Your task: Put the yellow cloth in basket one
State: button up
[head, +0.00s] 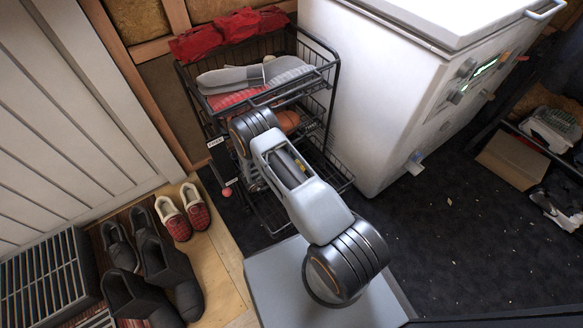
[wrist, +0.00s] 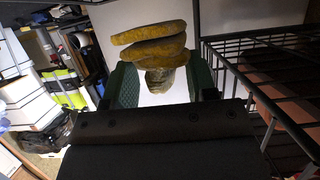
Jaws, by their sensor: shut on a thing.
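In the wrist view my gripper (wrist: 162,80), with green finger pads, is shut on the yellow cloth (wrist: 152,50). The cloth is folded in thick layers and bulges out beyond the fingertips. A black wire basket rack (head: 335,72) stands in the middle of the head view, with stacked baskets. Its wire side also shows in the wrist view (wrist: 245,62), just right of my gripper. In the head view my arm covers the rack's lower front, and my gripper and the cloth are hidden. Small white labels (head: 216,142) hang on the rack's left side, too small to read surely.
An orange-brown round thing (head: 287,121) lies in a lower basket. A white chest freezer (head: 375,90) stands close right of the rack. Shoes (head: 170,270) stand at the lower left. Dark floor (head: 450,230) is open at right.

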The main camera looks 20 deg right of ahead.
notch_tip(320, 180, down, 9)
jog(key=b, duration=0.7)
jog(key=shift+r, duration=0.15)
jog(key=o, duration=1)
jog(key=shift+o, duration=0.2)
jog(key=shift+r, duration=0.15)
